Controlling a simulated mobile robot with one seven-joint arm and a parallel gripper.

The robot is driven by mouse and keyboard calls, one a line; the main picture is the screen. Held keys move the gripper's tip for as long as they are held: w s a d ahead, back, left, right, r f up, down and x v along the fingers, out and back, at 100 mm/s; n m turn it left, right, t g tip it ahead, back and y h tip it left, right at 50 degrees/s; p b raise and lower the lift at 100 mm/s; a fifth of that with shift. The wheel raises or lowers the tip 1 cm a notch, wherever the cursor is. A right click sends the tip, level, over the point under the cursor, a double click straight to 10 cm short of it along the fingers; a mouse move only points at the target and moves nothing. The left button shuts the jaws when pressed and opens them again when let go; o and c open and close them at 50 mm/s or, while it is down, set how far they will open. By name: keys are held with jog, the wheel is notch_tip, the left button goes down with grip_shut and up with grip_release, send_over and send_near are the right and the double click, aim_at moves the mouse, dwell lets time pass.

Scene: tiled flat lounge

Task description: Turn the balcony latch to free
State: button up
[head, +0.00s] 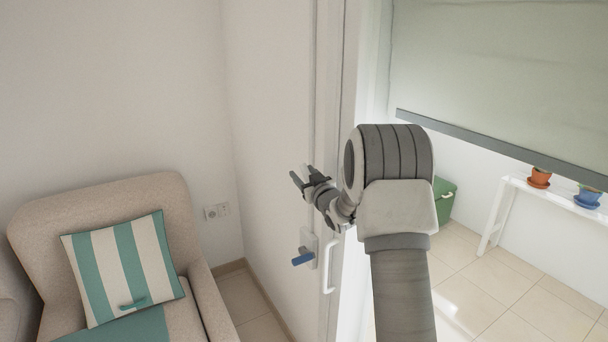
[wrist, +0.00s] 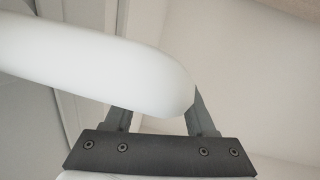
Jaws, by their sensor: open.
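The balcony latch has a blue lever (head: 303,258) on a pale plate (head: 312,240) fixed to the door frame. The lever points to the left, roughly level with a slight droop. My gripper (head: 298,179) is above the latch, apart from it, with its fingers spread and pointing left. In the wrist view my gripper (wrist: 165,118) is open. A large smooth white bar with a rounded end (wrist: 90,60) crosses in front of the fingers there; I cannot tell what it is. The blue lever does not show in the wrist view.
A white pull handle (head: 328,265) stands just right of the latch. A beige armchair (head: 110,205) with a striped cushion (head: 122,268) is at left. Beyond the glass are a green box (head: 444,200) and a white bench (head: 555,192) with pots. A blind (head: 500,70) hangs at upper right.

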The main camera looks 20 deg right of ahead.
grip_shut()
dwell(1.3)
